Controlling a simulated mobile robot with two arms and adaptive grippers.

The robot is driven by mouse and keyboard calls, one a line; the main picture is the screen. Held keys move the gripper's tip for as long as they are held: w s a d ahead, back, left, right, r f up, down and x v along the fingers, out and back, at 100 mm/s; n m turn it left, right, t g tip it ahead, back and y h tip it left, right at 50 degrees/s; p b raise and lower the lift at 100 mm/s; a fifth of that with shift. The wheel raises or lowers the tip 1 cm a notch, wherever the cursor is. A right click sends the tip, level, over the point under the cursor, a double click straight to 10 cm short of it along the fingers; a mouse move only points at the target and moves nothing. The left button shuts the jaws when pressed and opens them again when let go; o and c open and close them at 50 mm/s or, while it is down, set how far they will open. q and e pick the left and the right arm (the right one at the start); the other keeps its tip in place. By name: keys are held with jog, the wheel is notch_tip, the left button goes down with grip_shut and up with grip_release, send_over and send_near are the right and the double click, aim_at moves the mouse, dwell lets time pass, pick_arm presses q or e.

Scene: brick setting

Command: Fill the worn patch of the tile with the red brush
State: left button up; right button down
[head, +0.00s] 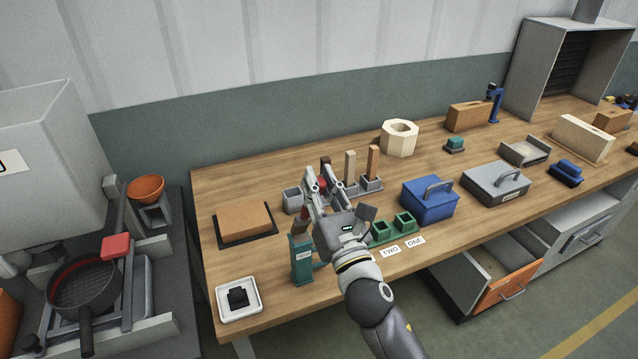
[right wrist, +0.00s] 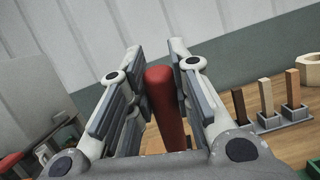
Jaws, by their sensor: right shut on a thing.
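My right gripper (head: 318,178) is shut on a red rod-like handle (right wrist: 165,108), which stands between the fingers in the right wrist view. I take it for the red brush; its bristle end is hidden. In the head view the gripper is over the left part of the workbench, with only bits of red showing. An orange-brown slab (head: 244,221) lies on a dark mat to the gripper's left; it may be the tile, and I make out no worn patch. A white square dish (head: 256,308) with a black piece lies at the front left. My left gripper is not in view.
A teal labelled container (head: 302,262) stands just below the gripper. Green cups (head: 404,222), a blue toolbox (head: 428,203) and grey holders with upright wooden sticks (head: 372,162) are to its right. A pan (head: 85,285) sits on the left unit. An orange-fronted drawer (head: 503,291) is open.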

jog(key=shift+f, duration=0.1)
dwell(0.3)
jog(key=shift+f+b, duration=0.45)
jog(key=shift+b, duration=0.05)
jog(key=shift+f, duration=0.1)
dwell(1.1)
notch_tip(320, 180, up, 7)
jog(key=p, duration=0.7)
dwell(0.7)
